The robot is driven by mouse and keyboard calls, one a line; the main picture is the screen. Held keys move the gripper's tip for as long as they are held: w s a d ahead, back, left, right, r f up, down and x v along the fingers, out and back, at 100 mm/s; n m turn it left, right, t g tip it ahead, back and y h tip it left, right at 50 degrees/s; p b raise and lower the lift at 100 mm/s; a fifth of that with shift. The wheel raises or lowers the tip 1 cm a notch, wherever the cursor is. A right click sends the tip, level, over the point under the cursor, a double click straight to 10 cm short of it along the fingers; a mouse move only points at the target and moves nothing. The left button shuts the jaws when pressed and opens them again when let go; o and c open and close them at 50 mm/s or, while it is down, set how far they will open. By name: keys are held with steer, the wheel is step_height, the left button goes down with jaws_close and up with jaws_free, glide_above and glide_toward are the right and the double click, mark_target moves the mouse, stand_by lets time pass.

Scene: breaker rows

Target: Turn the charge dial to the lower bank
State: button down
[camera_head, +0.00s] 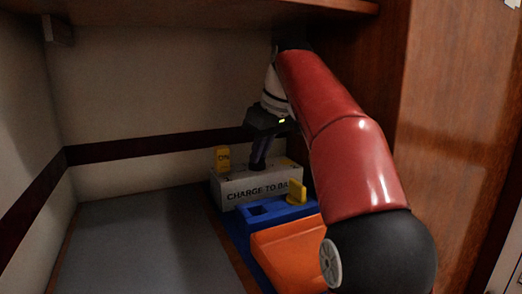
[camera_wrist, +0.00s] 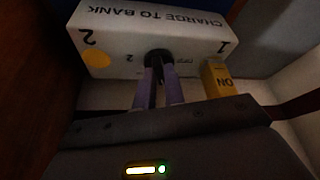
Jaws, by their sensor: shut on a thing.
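The charge box is a pale box (camera_head: 235,190) lettered "CHARGE TO BA…" on its front in the head view. It also shows in the wrist view (camera_wrist: 200,20), with a "1" at the right end and a "2" beside a yellow disc (camera_wrist: 96,60) at the left end. The dark round dial (camera_wrist: 157,56) sits on the box's top, mostly covered by my fingers. My gripper (camera_wrist: 159,75) has its two purple fingers shut on the dial from above. It also shows in the head view (camera_head: 257,164). Which way the dial points is hidden.
A yellow "ON" piece (camera_head: 223,160) stands at the box's left end in the head view. In front of the box are a blue tray (camera_head: 263,207), another yellow piece (camera_head: 297,192) and an orange block (camera_head: 290,250). A grey surface (camera_head: 150,240) on the left is clear.

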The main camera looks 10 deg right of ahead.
steer(key=m, duration=0.1)
steer(key=m+h, duration=0.1)
steer(key=m, duration=0.2)
steer(key=shift+s+a+t+h, duration=0.1)
steer(key=shift+a+t+h, duration=0.15)
steer(key=shift+t+h, duration=0.15)
steer(key=m+h, duration=0.1)
steer(key=m, duration=0.4)
steer(key=shift+a+h, duration=0.2)
steer(key=shift+h, duration=0.2)
steer(key=m, duration=0.2)
steer(key=m+h, duration=0.1)
steer(key=m, duration=0.1)
steer(key=shift+a+m+g+h, duration=0.2)
steer(key=shift+m+g+h, duration=0.1)
steer(key=shift+g, duration=0.1)
steer(key=shift+w+a+m+g+h, duration=0.15)
steer(key=shift+m+g+h, duration=0.15)
steer(key=shift+m, duration=0.75)
steer(key=shift+w+d+m+g+h, duration=0.1)
steer(key=shift+m+g+h, duration=0.2)
steer(key=shift+m, duration=0.75)
steer(key=c, duration=1.5)
jaws_free()
